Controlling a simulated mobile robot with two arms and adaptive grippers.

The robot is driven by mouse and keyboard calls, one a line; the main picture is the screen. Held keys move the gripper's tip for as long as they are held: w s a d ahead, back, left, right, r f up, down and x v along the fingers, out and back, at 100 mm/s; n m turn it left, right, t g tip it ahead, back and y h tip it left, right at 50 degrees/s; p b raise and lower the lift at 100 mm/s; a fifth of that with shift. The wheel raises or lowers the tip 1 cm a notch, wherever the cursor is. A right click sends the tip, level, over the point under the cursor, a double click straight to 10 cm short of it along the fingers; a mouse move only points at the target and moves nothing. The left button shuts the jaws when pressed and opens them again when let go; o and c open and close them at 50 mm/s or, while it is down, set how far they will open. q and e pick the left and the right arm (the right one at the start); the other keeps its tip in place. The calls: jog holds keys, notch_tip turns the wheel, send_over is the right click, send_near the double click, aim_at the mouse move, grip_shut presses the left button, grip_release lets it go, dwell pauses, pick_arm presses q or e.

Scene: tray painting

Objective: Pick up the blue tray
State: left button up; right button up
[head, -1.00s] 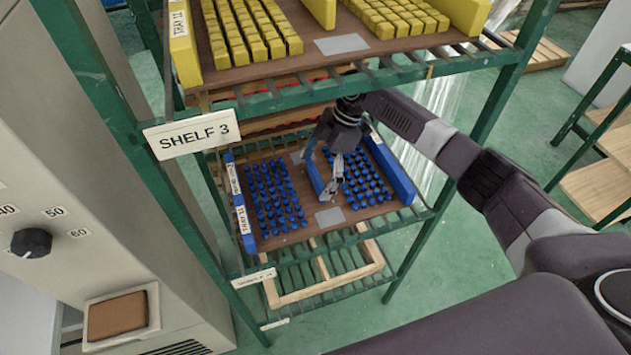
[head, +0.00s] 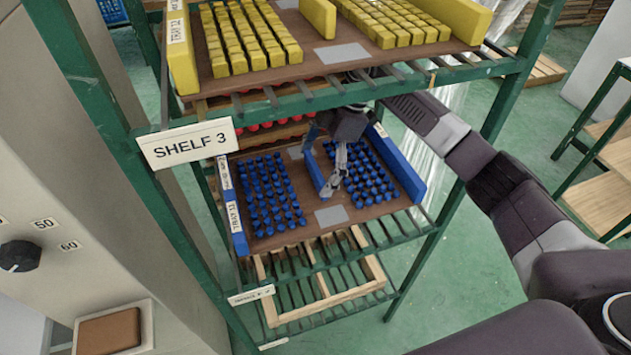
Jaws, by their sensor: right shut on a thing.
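The blue tray (head: 289,236) is a brown board with blue side walls, a blue middle divider and rows of small blue pieces. It sits on a green rack shelf below the shelf with the yellow pieces. My right gripper (head: 334,186) reaches in from the right, under the upper shelf, and is shut on the middle divider of the blue tray. Its fingers hide part of the divider. My left gripper is not in view.
A tray with yellow blocks (head: 262,75) is on the shelf above, close over my right arm. A "SHELF 3" sign (head: 188,147) hangs at the left post. An empty wooden frame (head: 375,272) lies below. A grey machine with a knob (head: 20,256) stands at left.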

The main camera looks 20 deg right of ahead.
pick_arm(q)
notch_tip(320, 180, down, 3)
jog(key=b, duration=0.2)
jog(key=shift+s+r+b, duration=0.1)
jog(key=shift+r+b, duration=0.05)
jog(key=shift+b, duration=0.2)
pick_arm(e)
jog(key=s, duration=1.9)
jog(key=shift+s+d+f, duration=0.15)
jog(key=shift+s+d, duration=0.05)
jog(key=shift+d, duration=0.15)
jog(key=w+r+m+t+h, duration=0.1)
jog(key=w+r+m, duration=0.1)
jog(key=m, duration=0.4)
jog(key=w+r+m+t+h, duration=0.2)
jog(key=m, duration=0.4)
jog(key=w+d+r+m+t+h, duration=0.1)
jog(key=w+r+m, duration=0.1)
jog(key=m, duration=0.4)
jog(key=shift+w+t, duration=0.2)
jog(key=shift+t, duration=0.1)
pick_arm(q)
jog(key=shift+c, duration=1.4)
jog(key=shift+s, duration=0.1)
pick_arm(e)
jog(key=shift+h, duration=0.3)
